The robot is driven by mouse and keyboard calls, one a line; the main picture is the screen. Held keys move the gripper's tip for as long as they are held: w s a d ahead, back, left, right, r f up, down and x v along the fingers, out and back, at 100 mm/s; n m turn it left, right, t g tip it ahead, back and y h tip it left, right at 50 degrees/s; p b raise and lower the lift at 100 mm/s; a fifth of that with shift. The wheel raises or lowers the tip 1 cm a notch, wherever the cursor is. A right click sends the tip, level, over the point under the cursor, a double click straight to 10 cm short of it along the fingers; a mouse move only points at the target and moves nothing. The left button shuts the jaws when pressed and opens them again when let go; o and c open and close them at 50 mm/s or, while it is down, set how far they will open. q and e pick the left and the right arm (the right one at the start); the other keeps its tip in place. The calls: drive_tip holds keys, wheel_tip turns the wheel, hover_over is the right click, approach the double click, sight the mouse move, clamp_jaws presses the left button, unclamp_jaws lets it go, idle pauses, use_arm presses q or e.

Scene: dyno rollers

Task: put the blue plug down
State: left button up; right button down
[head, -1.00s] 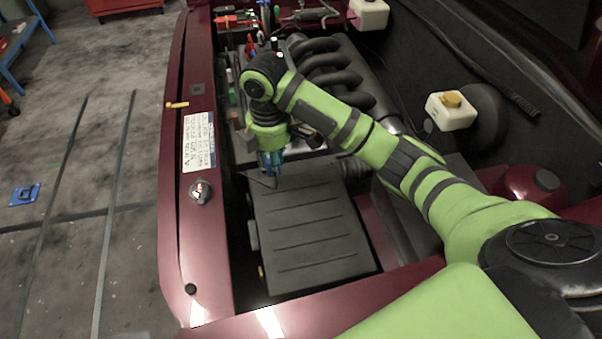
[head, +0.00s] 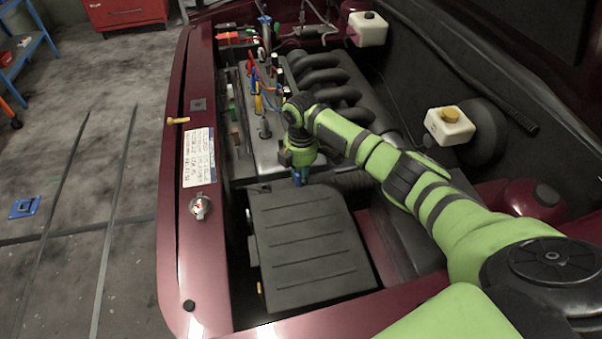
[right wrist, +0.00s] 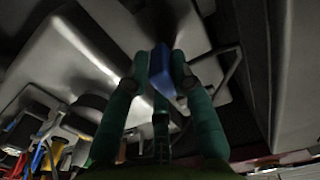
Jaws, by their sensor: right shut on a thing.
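The blue plug (right wrist: 161,72) is between the fingertips of my right gripper (right wrist: 160,62) in the right wrist view, with a finger on each side. In the head view my right gripper (head: 300,177) points down near the back edge of the black ribbed box lid (head: 312,240), beside the engine. A bit of blue shows at its tips there, too small to tell plug from fingers. I cannot tell whether the plug touches anything below. My left gripper is not in view.
Several coloured plugs and wires (head: 257,90) stand on the engine behind the gripper. Black curved intake pipes (head: 325,80) lie behind the arm. The maroon car body edge (head: 180,240) runs along the left. A white tank with a yellow cap (head: 449,125) stands at right.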

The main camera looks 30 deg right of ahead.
drive_tip(key=shift+f, duration=0.15)
drive_tip(key=c, duration=1.1)
unclamp_jaws()
drive_tip(key=shift+o, duration=0.2)
wheel_tip(320, 180, up, 12)
